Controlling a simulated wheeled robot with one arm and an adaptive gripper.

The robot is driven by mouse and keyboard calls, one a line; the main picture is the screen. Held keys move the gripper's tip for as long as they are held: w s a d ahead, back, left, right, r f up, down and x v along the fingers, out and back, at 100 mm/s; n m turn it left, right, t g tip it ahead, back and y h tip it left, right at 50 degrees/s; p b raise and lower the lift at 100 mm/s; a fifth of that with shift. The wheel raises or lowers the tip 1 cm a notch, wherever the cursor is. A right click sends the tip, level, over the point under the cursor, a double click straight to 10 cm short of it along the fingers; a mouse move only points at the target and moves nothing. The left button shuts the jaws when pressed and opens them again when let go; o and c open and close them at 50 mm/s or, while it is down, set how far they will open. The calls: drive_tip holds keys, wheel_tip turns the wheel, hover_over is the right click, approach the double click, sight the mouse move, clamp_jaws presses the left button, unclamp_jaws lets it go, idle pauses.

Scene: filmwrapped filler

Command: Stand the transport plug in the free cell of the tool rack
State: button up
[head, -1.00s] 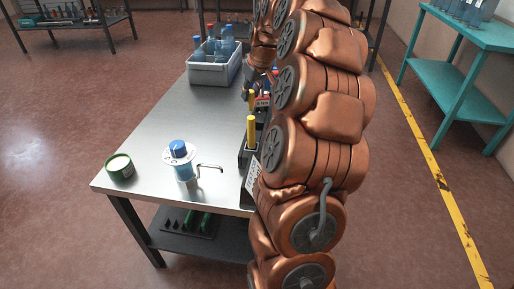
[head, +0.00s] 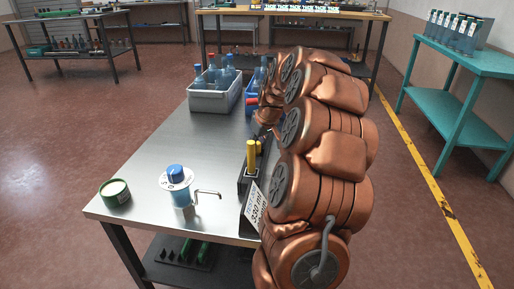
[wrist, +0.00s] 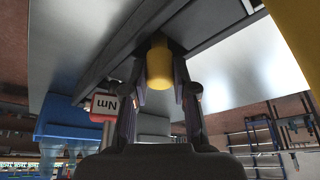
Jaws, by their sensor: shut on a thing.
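In the wrist view my gripper (wrist: 160,95) has its two dark fingers shut on a yellow cylinder (wrist: 159,65), which I take to be the transport plug. Its far end is hidden. In the head view my arm hides the gripper. The dark tool rack (head: 243,180) stands along the right side of the steel table, partly behind my arm. A yellow cylinder (head: 251,154) stands upright in its near part, with more yellow just behind it. A large yellow surface (wrist: 300,25) also fills the wrist view's top right corner. I cannot make out the free cell.
The steel table (head: 178,140) holds a green jar (head: 116,193), a blue-capped dispenser (head: 176,185) with a side spout, and a grey crate (head: 214,98) of bottles. A white label (head: 254,208) fronts the rack.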

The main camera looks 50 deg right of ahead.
drive_tip(key=shift+f, duration=0.35)
drive_tip(key=shift+f, duration=0.15)
drive_tip(key=o, duration=0.8)
drive_tip(key=p+v, duration=0.2)
drive_tip(key=v, duration=1)
